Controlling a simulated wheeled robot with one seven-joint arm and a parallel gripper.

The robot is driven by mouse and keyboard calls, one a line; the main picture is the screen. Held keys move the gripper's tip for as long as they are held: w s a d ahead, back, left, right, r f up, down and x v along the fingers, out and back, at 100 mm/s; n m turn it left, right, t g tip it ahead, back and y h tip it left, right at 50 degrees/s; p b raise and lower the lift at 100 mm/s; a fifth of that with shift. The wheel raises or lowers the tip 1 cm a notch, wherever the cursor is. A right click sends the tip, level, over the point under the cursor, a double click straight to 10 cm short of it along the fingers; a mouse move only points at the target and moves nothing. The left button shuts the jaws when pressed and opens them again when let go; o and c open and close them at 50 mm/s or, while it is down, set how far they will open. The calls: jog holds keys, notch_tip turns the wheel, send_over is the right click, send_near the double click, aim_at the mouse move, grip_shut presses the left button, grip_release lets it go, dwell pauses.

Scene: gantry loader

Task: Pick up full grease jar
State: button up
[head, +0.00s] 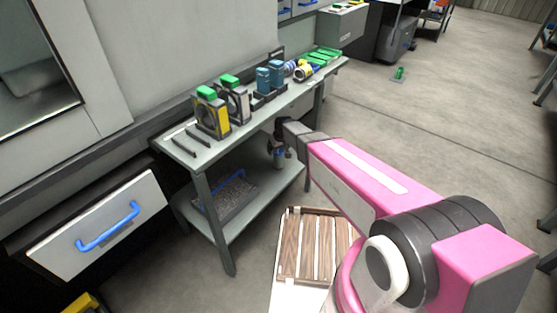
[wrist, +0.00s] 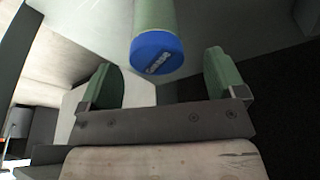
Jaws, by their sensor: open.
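A jar with a greenish-grey body (wrist: 154,14) and a blue end (wrist: 157,55) lettered in white, apparently "Grease", shows in the wrist view. It lies ahead of my gripper (wrist: 163,82), between the lines of the two green-padded fingers, with clear gaps on both sides. The fingers are wide apart and hold nothing. In the head view my gripper (head: 281,142) is small and dark, below the bench top's front edge and over the lower shelf. A small bluish and pale item (head: 278,153) shows just below it, partly hidden. How full the jar is cannot be told.
The grey bench (head: 183,153) carries green-lidded canisters (head: 212,112), blue containers (head: 270,76) and a cylinder with yellow (head: 304,73). A bin with a blue handle (head: 223,196) sits on the lower shelf (head: 245,218). A wooden pallet (head: 300,245) lies on the floor.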

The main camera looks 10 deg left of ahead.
aim_at(278, 151)
jog(key=x, duration=0.4)
jog(key=shift+w+d+f, duration=0.1)
jog(key=shift+w+f, duration=0.05)
jog(key=shift+f, duration=0.25)
jog(key=c, duration=1.2)
jog(key=shift+r, duration=0.2)
jog(key=shift+r, duration=0.6)
notch_tip(278, 151, up, 2)
jog(key=shift+r, duration=0.2)
jog(key=s+d+r, duration=0.1)
jog(key=s+d, duration=0.3)
jog(key=d, duration=0.3)
jog(key=s+d+r, duration=0.2)
jog(key=s+d, duration=0.3)
jog(key=d, duration=0.3)
jog(key=shift+d, duration=0.25)
